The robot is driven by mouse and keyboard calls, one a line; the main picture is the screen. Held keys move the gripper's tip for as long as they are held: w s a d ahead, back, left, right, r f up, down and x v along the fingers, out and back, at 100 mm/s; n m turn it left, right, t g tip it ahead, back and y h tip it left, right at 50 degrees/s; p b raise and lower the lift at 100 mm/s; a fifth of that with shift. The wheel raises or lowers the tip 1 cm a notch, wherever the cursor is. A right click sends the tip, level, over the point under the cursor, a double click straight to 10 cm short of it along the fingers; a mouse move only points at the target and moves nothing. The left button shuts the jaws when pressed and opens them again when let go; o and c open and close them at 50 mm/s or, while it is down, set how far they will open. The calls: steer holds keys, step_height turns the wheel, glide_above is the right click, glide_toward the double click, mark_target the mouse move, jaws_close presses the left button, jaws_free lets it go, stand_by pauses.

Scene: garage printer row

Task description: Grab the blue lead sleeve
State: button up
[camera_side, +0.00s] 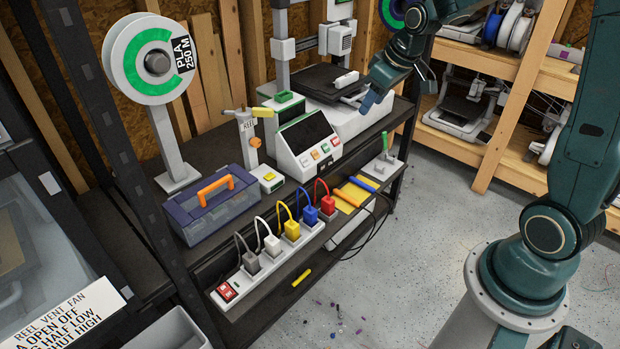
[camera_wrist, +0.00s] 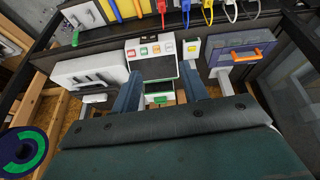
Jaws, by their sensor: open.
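The blue plug and lead sleeve (camera_side: 309,214) stands on the white power strip (camera_side: 240,280), between a yellow plug (camera_side: 291,229) and a red plug (camera_side: 326,204). In the wrist view the blue lead (camera_wrist: 186,12) shows at the top edge, cut off by the frame. My gripper (camera_side: 371,100) is above the bench near the printer, well away from the blue sleeve. In the wrist view its two blue fingers (camera_wrist: 160,72) are apart, with nothing held between them.
A white control box (camera_side: 305,145) and a printer (camera_side: 340,105) stand behind the strip. A blue toolbox (camera_side: 212,205) with an orange handle is left of the plugs. White (camera_side: 271,244) and grey (camera_side: 251,263) plugs share the strip. Black cable hangs at the bench's right.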

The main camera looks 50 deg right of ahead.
steer(key=w+d+f, duration=0.2)
steer(key=d+f, duration=0.7)
steer(key=f, duration=0.5)
steer(key=w+d+f, duration=0.2)
steer(key=d+f, duration=0.7)
steer(key=f, duration=0.5)
steer(key=shift+w+f+m, duration=0.2)
steer(key=shift+f+m, duration=0.1)
steer(key=shift+f, duration=0.05)
glide_above(363, 183)
steer(key=s, duration=0.3)
steer(key=shift+w+f, duration=0.15)
steer(key=shift+f, duration=3.8)
steer(key=shift+x, duration=2.55)
jaws_close()
